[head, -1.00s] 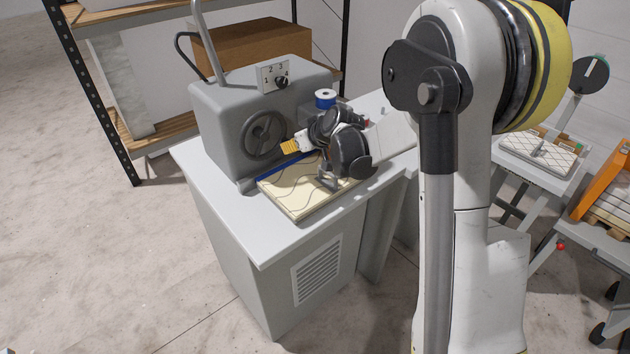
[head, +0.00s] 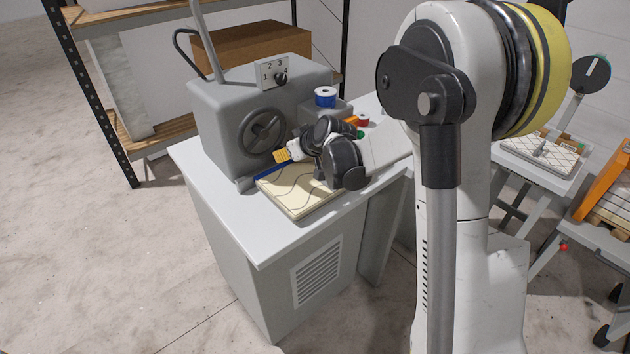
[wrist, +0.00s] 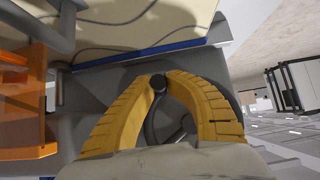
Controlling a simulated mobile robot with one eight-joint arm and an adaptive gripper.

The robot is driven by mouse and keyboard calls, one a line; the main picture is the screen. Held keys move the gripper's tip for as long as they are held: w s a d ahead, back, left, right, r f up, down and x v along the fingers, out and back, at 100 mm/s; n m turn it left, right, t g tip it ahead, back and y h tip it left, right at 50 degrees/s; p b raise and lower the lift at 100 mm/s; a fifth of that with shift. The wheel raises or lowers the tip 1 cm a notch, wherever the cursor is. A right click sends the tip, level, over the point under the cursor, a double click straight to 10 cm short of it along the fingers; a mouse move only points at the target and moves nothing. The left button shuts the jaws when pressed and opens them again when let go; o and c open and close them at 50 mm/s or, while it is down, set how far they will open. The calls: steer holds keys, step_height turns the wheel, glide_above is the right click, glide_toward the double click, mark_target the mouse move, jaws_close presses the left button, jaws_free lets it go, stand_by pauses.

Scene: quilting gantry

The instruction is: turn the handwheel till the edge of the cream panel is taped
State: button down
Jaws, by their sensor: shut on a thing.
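The grey machine on the cabinet has a dark spoked handwheel (head: 262,130) on its front. My gripper (head: 281,156), with yellow fingers, is at the wheel's lower right. In the wrist view its fingertips close on the wheel's black knob (wrist: 159,83), with part of the rim and spokes behind. The cream panel (head: 290,198), marked with wavy lines, lies flat on the cabinet top below my gripper. A blue strip (head: 270,170) runs along its edge toward the machine; the strip (wrist: 165,47) also shows in the wrist view. My wrist hides the panel's right part.
A numbered dial (head: 273,75) sits above the wheel. A blue spool (head: 325,97) stands right of the machine, with a small red spool (head: 362,121) farther right. An orange part (wrist: 25,110) is close at the left in the wrist view. The cabinet's front left top is clear.

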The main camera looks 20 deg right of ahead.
steer(key=shift+a+f, duration=0.1)
steer(key=shift+a, duration=0.05)
steer(key=shift+s+a+f+b, duration=0.25)
steer(key=shift+a+f+b, duration=0.1)
steer(key=shift+a, duration=0.45)
steer(key=shift+s+a+f, duration=0.1)
steer(key=shift+s+a, duration=0.1)
steer(key=shift+a, duration=0.25)
steer(key=shift+s+a, duration=0.15)
steer(key=shift+a, duration=0.3)
steer(key=c, duration=1)
jaws_free()
